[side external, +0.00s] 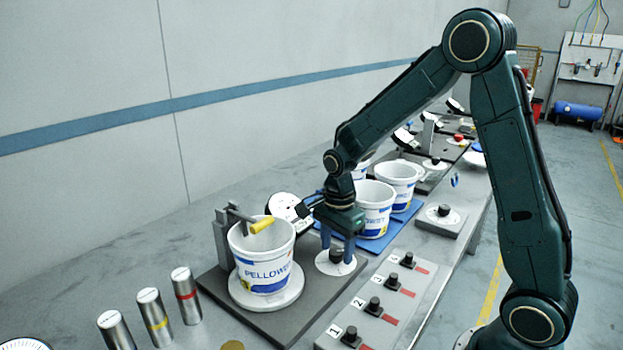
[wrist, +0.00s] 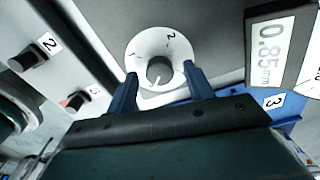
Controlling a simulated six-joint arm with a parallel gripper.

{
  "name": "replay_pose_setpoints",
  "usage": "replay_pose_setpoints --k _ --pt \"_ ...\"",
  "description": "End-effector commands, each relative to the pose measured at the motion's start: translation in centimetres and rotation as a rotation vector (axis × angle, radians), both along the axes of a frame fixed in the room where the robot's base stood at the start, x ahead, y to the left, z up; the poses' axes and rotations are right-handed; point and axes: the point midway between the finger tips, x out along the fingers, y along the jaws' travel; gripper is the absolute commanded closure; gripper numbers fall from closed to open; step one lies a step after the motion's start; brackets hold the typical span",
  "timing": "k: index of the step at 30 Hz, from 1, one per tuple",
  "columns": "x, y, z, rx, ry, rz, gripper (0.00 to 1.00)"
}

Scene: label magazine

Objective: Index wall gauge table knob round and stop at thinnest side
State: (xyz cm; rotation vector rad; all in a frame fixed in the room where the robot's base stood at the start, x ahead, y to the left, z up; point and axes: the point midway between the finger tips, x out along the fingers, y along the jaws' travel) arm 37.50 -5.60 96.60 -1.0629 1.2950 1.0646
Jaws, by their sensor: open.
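A white bucket with blue lettering (side external: 262,268) stands upright on the gauge table (side external: 268,300), a white round plate. A gauge arm with a yellow end (side external: 261,226) reaches over its rim. The dark index knob (side external: 335,255) sits on a white numbered dial (side external: 328,268). The wrist view shows the knob (wrist: 160,71) and its dial (wrist: 145,48) with 1 and 2 readable; a light mark on the knob points toward my gripper. My gripper (wrist: 159,80) is open, its blue fingers on either side of the knob with gaps. The gauge display (wrist: 271,52) reads 0.85 mm.
A panel with several numbered knobs (side external: 375,307) lies to the right of the base plate. Metal cylinders with coloured bands (side external: 186,295) stand at the left. More buckets (side external: 373,208) stand on a blue mat (side external: 405,216) behind my gripper. Another dial knob (side external: 444,211) sits further back.

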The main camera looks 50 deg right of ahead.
Motion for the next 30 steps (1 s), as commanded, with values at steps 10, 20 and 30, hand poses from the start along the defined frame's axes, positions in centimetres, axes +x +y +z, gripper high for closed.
replay_pose_setpoints --k 10,20,30 --pt "-0.01 0.00 -0.94 0.000 0.000 0.000 0.48" --pt "-0.02 0.00 -0.91 0.000 0.000 0.000 0.89" --pt "-0.02 0.00 -0.90 0.000 0.000 0.022 0.93"
